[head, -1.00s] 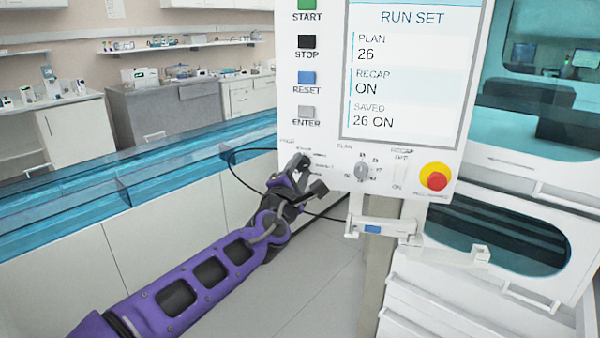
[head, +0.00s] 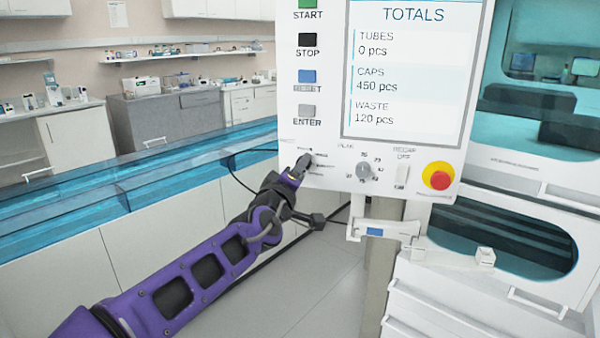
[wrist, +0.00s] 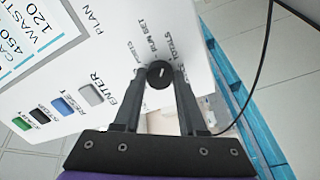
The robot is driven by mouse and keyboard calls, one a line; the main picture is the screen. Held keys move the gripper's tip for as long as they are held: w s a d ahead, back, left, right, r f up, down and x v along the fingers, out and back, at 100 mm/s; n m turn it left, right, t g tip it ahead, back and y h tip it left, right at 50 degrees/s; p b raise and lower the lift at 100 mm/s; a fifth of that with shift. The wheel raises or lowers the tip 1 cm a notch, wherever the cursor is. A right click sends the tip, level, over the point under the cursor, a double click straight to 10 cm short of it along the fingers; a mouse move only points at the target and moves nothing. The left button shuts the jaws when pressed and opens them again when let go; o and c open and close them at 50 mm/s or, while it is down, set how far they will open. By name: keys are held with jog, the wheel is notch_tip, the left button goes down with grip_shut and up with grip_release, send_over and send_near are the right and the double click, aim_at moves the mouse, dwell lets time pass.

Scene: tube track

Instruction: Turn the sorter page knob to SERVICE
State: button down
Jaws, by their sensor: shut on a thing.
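The sorter page knob (wrist: 159,74) is a round black knob with a light pointer mark, low on the white control panel. In the wrist view it sits between the two fingertips of my gripper (wrist: 155,80), which is shut on it. Labels around it include RUN SET and TOTALS; the others are partly hidden by the fingers. In the head view my gripper (head: 297,172) covers much of the knob. The screen (head: 408,75) shows TOTALS, with tubes 0, caps 450 and waste 120 pcs.
The plan knob (head: 363,171) and a recap switch (head: 402,176) are to the right, then a red emergency button (head: 438,179) on yellow. START, STOP, RESET and ENTER buttons are above. A black cable (wrist: 262,70) hangs nearby. A blue-covered track (head: 80,205) runs at left.

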jog(key=m, duration=1.4)
jog(key=shift+r+g+b, duration=0.1)
jog(key=shift+g+b, duration=0.25)
jog(key=shift+g, duration=0.05)
jog(key=shift+c, duration=2.3)
grip_release()
jog(key=shift+s, duration=0.1)
